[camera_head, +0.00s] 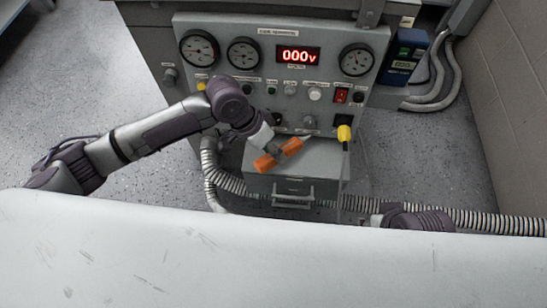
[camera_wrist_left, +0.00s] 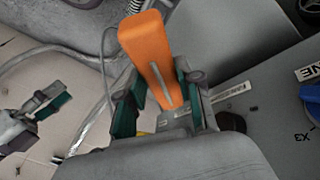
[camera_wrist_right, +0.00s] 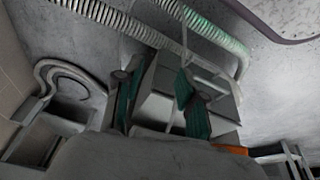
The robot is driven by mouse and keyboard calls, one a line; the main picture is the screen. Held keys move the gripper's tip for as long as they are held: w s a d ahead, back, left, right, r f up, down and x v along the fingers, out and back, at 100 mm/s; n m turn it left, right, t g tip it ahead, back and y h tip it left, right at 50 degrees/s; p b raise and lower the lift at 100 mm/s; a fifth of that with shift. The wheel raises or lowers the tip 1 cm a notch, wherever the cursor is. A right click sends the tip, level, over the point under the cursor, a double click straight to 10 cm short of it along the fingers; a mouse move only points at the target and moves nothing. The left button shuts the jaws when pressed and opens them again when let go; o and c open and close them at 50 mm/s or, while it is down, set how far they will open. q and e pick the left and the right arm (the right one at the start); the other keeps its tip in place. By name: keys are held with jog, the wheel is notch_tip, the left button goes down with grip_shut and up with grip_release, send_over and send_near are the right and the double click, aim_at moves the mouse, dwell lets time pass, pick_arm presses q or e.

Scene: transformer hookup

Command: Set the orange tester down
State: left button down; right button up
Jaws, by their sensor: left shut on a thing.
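The orange tester (camera_head: 265,163) is in my left gripper (camera_head: 272,143), in front of the grey panel and over the grey drawer box (camera_head: 325,160). I cannot tell whether it touches the box top. In the left wrist view the tester (camera_wrist_left: 147,55) stands between the green-padded fingers (camera_wrist_left: 160,108), which are shut on it. My right arm shows only in part at the lower right of the head view. In the right wrist view my right gripper's fingers (camera_wrist_right: 160,110) are apart, with nothing held between them.
The grey panel (camera_head: 272,105) carries dials, knobs and a red display reading 000v (camera_head: 298,56). Ribbed hoses (camera_head: 480,221) run along the floor. A brick wall (camera_head: 515,90) stands at right.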

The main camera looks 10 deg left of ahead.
pick_arm(q)
notch_tip(320, 180, down, 3)
jog(key=shift+f+b, duration=0.2)
jog(key=shift+b, duration=0.45)
jog(key=shift+w+f+b, duration=0.35)
jog(key=shift+f, duration=0.4)
pick_arm(e)
jog(key=w+t, duration=0.1)
jog(key=w+a+t, duration=0.1)
jog(key=w, duration=0.1)
jog(key=w+t, duration=0.1)
jog(key=w, duration=0.1)
jog(key=shift+w+a+r+y, duration=0.1)
jog(key=shift+w+a+y, duration=0.1)
jog(key=shift+a+y, duration=0.15)
pick_arm(q)
jog(key=c, duration=0.8)
grip_release()
jog(key=shift+f, duration=0.1)
pick_arm(e)
jog(key=shift+s+d, duration=0.1)
pick_arm(q)
jog(key=shift+o, duration=0.2)
